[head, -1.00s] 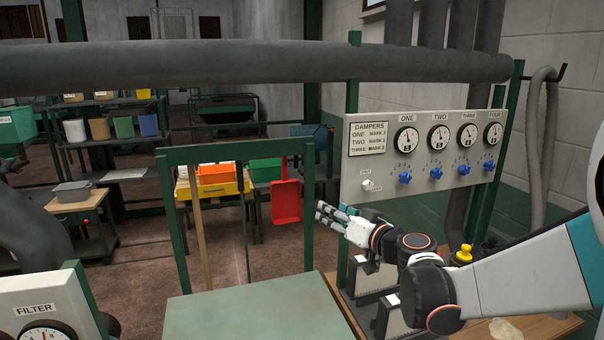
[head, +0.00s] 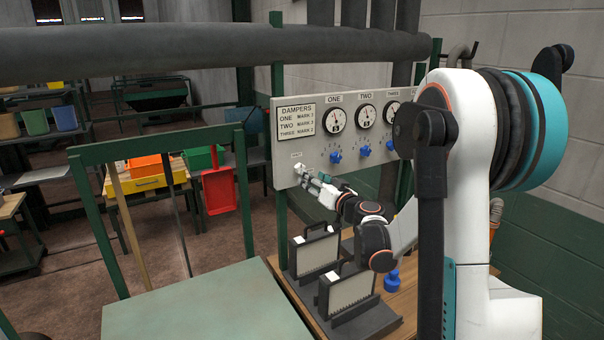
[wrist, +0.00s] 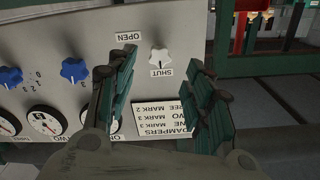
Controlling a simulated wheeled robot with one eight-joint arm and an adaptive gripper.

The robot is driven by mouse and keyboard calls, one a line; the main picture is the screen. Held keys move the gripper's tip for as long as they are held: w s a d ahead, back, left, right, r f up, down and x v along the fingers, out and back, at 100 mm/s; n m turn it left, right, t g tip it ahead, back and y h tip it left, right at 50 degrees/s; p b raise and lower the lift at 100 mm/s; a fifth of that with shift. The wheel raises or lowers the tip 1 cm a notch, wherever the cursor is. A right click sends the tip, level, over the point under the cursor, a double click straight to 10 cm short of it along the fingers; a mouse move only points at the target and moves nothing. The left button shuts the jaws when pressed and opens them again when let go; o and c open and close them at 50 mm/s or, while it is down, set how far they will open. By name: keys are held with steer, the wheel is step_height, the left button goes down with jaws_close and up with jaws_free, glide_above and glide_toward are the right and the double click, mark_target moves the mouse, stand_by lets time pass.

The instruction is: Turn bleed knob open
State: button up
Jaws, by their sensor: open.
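The white lobed bleed knob (head: 299,169) is on the grey damper panel (head: 283,190), at its lower left in the head view. In the upside-down wrist view, the knob (wrist: 160,57) is beside the SHUT label (wrist: 161,73); the OPEN label (wrist: 129,36) is off to its upper left. I cannot tell where the knob points. My gripper (head: 310,183) is close to the knob. In the wrist view, my gripper (wrist: 162,66) has its fingers spread, with the knob showing in the gap between their tips. I see no clear contact with the knob.
Blue damper knobs (head: 335,156) and gauges (head: 337,119) share the panel. A green frame (head: 89,213) and red scoop (head: 218,191) stand left. A thick pipe (head: 150,55) crosses above.

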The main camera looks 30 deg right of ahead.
mark_target(300, 168)
steer(key=w, duration=0.7)
steer(key=shift+w+a, duration=0.15)
steer(key=shift+w, duration=0.1)
steer(key=c, duration=1)
